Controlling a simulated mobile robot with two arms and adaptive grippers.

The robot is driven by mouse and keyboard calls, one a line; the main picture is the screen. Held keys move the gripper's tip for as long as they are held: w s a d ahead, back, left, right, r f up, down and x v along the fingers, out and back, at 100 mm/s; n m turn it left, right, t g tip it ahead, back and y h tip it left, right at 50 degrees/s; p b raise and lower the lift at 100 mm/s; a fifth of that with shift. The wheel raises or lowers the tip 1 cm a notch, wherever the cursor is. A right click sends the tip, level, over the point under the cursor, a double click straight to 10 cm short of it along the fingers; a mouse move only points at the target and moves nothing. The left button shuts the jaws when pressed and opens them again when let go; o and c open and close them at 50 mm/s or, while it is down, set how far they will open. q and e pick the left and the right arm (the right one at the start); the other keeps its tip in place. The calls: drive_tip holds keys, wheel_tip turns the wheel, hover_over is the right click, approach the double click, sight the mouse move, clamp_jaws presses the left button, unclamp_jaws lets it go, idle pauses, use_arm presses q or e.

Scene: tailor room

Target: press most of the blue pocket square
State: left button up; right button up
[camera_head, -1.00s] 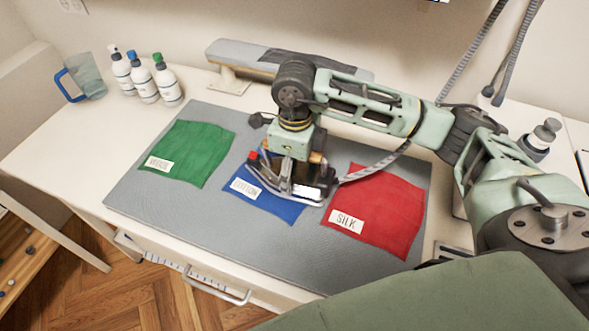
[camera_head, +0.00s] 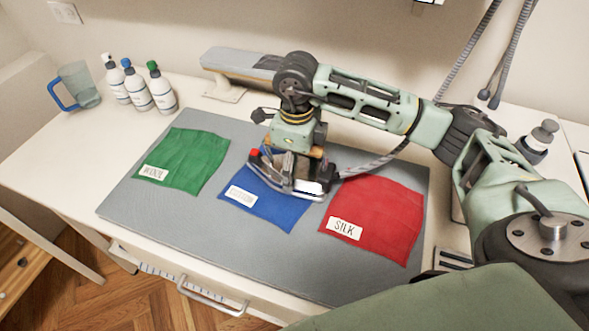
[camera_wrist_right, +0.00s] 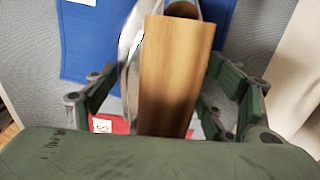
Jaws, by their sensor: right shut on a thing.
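The blue pocket square (camera_head: 268,207) lies flat on the grey mat between the green and red squares, with a white label on its left front part. My right gripper (camera_head: 296,150) is shut on the iron (camera_head: 300,187) by its wooden handle (camera_wrist_right: 172,75). The iron is over the back right part of the blue square, hiding that part; whether its sole touches the cloth I cannot tell. In the right wrist view the blue square (camera_wrist_right: 88,45) shows beside the handle. My left gripper is not in view.
A green square (camera_head: 190,160) labelled wool and a red square (camera_head: 385,215) labelled silk flank the blue one on the grey mat (camera_head: 150,215). Several spray bottles (camera_head: 138,92) and a jug (camera_head: 80,85) stand at the back left. A sleeve board (camera_head: 235,65) stands behind.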

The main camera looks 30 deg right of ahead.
sight(274, 177)
drive_tip(key=shift+w+d+r+b, duration=0.1)
drive_tip(key=shift+w+d+b, duration=0.7)
drive_tip(key=shift+w+d, duration=0.8)
drive_tip(key=shift+d, duration=0.1)
drive_tip(key=shift+w+a+b, duration=0.35)
drive_tip(key=shift+w+a, duration=1.05)
drive_tip(key=shift+w, duration=0.05)
drive_tip(key=shift+s+a, duration=0.1)
drive_tip(key=shift+s+a+p, duration=0.25)
drive_tip(key=shift+s+a, duration=0.9)
drive_tip(key=shift+a, duration=0.2)
drive_tip(key=shift+s+a+p, duration=0.2)
drive_tip(key=shift+s+a, duration=0.95)
drive_tip(key=shift+a, duration=0.15)
drive_tip(key=shift+s+a, duration=0.15)
drive_tip(key=shift+s, duration=0.05)
drive_tip(key=shift+a, duration=0.1)
